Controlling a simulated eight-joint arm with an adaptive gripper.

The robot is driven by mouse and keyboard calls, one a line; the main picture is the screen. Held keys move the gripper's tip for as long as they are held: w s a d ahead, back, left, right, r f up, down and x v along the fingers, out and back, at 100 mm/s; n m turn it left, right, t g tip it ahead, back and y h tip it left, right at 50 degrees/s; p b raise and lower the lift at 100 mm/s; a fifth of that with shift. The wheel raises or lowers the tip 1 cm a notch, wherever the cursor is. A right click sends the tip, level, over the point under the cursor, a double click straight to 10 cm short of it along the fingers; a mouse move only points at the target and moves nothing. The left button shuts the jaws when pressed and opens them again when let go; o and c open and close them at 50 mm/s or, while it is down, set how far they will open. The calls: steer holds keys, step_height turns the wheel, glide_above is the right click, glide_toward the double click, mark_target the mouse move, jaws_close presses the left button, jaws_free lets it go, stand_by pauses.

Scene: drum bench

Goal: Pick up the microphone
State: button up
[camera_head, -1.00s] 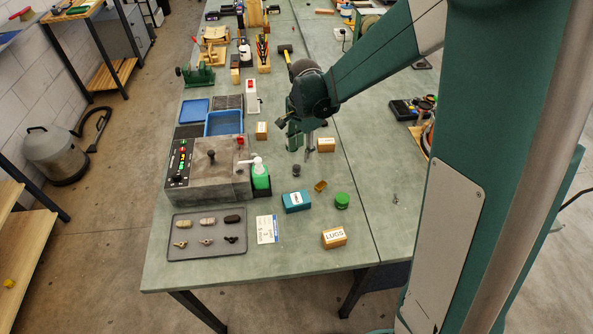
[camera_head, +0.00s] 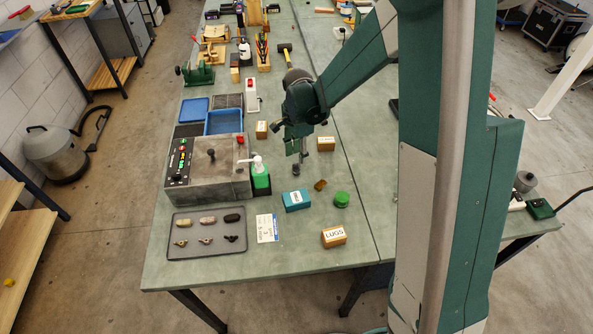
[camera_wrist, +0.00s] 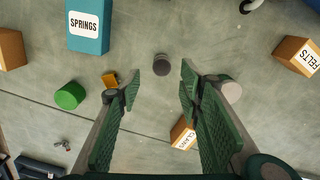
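No object is plainly recognisable as a microphone. A small dark grey upright cylinder (camera_head: 296,171) stands alone on the bench and may be it; I cannot tell for sure. In the wrist view the cylinder (camera_wrist: 161,66) shows its round top, just beyond the gap between my fingertips. My gripper (camera_wrist: 160,82) is open, with its two green pads apart and nothing between them. In the head view my gripper (camera_head: 298,155) points down just behind and above the cylinder, and the finger ends partly overlap it.
A teal SPRINGS box (camera_head: 296,200), a brass-coloured block (camera_head: 320,184), a green round tin (camera_head: 341,199) and a LUGS box (camera_head: 334,236) stand nearer the front. A green pump bottle (camera_head: 260,178) is left. Another small box (camera_head: 326,144) stands right. A tray (camera_head: 180,251) holds small parts.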

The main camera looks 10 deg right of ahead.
mark_target(296, 165)
steer(key=shift+f, duration=0.9)
steer(key=shift+w+a+f, duration=0.1)
steer(key=shift+f, duration=1.2)
steer(key=shift+a+f, duration=0.1)
steer(key=shift+f, duration=1.2)
steer(key=c, duration=1)
